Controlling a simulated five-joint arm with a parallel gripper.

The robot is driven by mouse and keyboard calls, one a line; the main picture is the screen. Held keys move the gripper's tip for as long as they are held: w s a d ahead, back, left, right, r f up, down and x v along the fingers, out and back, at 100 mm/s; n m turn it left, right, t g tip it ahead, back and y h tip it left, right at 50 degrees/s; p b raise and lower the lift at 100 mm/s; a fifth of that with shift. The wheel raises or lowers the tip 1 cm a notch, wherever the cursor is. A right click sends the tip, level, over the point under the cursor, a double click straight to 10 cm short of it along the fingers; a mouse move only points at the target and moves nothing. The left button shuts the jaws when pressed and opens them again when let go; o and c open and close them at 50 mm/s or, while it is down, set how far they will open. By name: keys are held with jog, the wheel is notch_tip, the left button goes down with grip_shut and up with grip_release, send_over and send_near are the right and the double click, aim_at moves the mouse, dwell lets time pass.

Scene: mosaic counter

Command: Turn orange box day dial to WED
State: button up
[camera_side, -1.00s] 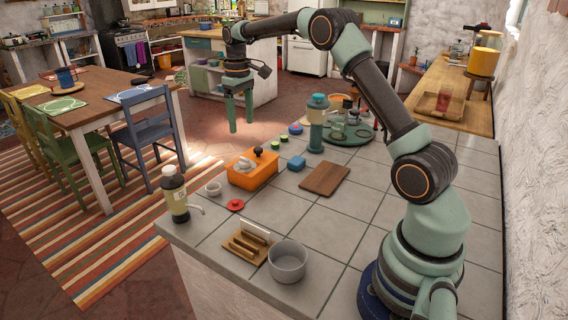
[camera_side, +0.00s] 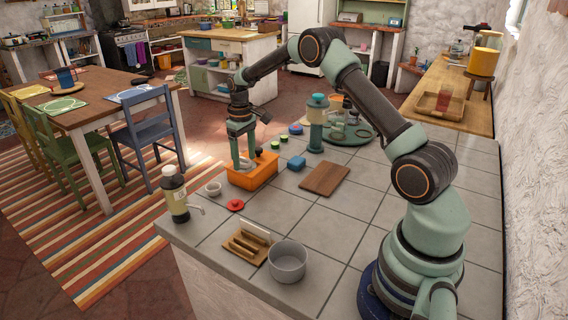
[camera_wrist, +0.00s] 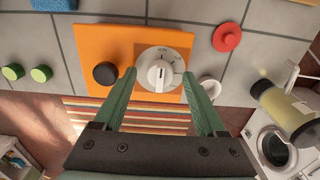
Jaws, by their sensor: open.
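The orange box (camera_side: 262,178) stands near the left edge of the tiled counter. In the wrist view its orange top (camera_wrist: 120,42) carries a round white dial (camera_wrist: 160,70) with a raised grip and dark marks around it. A black knob (camera_wrist: 105,74) sits beside the dial on the same box. My gripper (camera_side: 244,166) is low over the box, pointing down. In the wrist view my gripper (camera_wrist: 160,82) is open, with one green finger on each side of the dial. I cannot tell whether the fingers touch it.
A red disc (camera_side: 235,205) and a small white cup (camera_side: 213,188) lie left of the box. A blue block (camera_side: 296,163) and green discs (camera_side: 283,139) lie right of it.

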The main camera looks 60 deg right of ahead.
grip_shut()
jog(key=shift+m, duration=9)
